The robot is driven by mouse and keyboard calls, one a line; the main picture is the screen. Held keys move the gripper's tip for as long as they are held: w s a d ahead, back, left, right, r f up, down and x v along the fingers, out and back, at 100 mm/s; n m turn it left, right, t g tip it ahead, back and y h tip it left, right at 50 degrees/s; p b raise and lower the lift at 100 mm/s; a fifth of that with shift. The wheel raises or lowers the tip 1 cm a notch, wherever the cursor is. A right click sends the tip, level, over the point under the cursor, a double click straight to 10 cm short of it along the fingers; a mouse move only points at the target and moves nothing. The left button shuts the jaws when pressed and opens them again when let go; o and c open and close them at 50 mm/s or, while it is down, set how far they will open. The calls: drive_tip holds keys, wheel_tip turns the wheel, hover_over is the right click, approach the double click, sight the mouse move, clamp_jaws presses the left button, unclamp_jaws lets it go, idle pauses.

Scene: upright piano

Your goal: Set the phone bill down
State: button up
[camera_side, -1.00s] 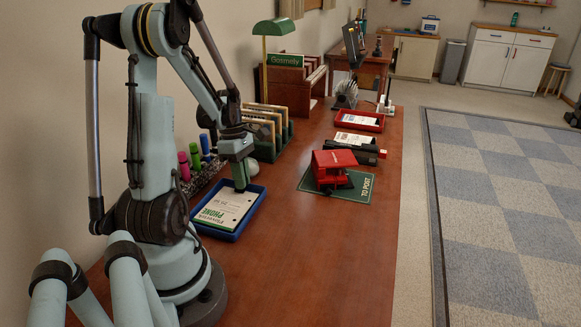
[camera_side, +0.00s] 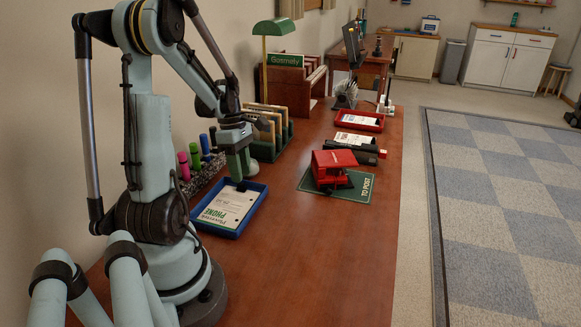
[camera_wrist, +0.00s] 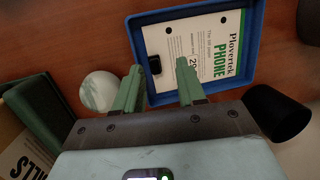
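The phone bill (camera_side: 225,209) is a white sheet with green print, lying in a blue tray (camera_side: 206,231) on the wooden desk. A small black clip-like piece (camera_side: 241,186) sits at the bill's far edge. In the wrist view, the bill (camera_wrist: 203,45) lies within the walls of the blue tray (camera_wrist: 162,100), and the black piece (camera_wrist: 154,64) shows between my fingertips. My gripper (camera_side: 239,178) is above the black piece, its green fingers pointing down. In the wrist view, my gripper (camera_wrist: 159,67) has its fingers apart, with no finger seen touching the piece.
A green rack (camera_side: 270,145) of folders stands beyond the tray, with a white round object (camera_wrist: 99,91) near it. Colored markers (camera_side: 195,155) stand along the wall. A red machine (camera_side: 331,168) is on the green "TO POST" mat (camera_side: 362,190). The near right desk is clear.

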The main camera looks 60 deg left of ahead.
drive_tip(key=v, duration=0.9)
drive_tip(key=w+d+m+t+y, duration=0.1)
drive_tip(key=w+d+m+t, duration=0.2)
drive_tip(key=d+m, duration=1)
drive_tip(key=w+d+m+t+y, duration=0.1)
drive_tip(key=w+d+m+t, duration=0.3)
drive_tip(key=d+m, duration=1)
drive_tip(key=shift+w+d+y, duration=0.3)
drive_tip(key=shift+w+d, duration=0.35)
drive_tip(key=shift+w, duration=0.35)
